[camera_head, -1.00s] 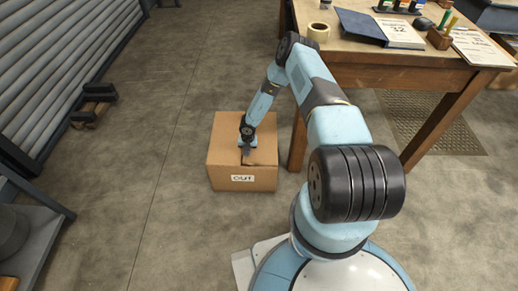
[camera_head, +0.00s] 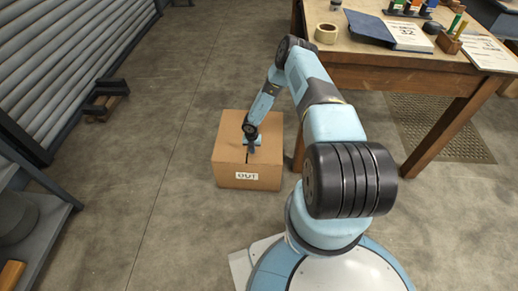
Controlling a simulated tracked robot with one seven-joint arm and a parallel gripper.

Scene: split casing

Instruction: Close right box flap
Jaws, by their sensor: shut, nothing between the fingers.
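The brown cardboard box (camera_head: 246,176) stands on the floor left of the table, with an "OUT" label on its front. Its left flap (camera_head: 229,145) lies flat across the top. The right flap (camera_head: 271,149) looks nearly level with it, with a thin dark gap between the two near the front. My gripper (camera_head: 251,149) is shut and empty, pointing down at the top of the box by the inner edge of the right flap. I cannot tell whether it touches the flap. My wrist hides the rear part of the seam.
A grey shelf (camera_head: 40,235) is at the left. The floor left of the box is clear.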

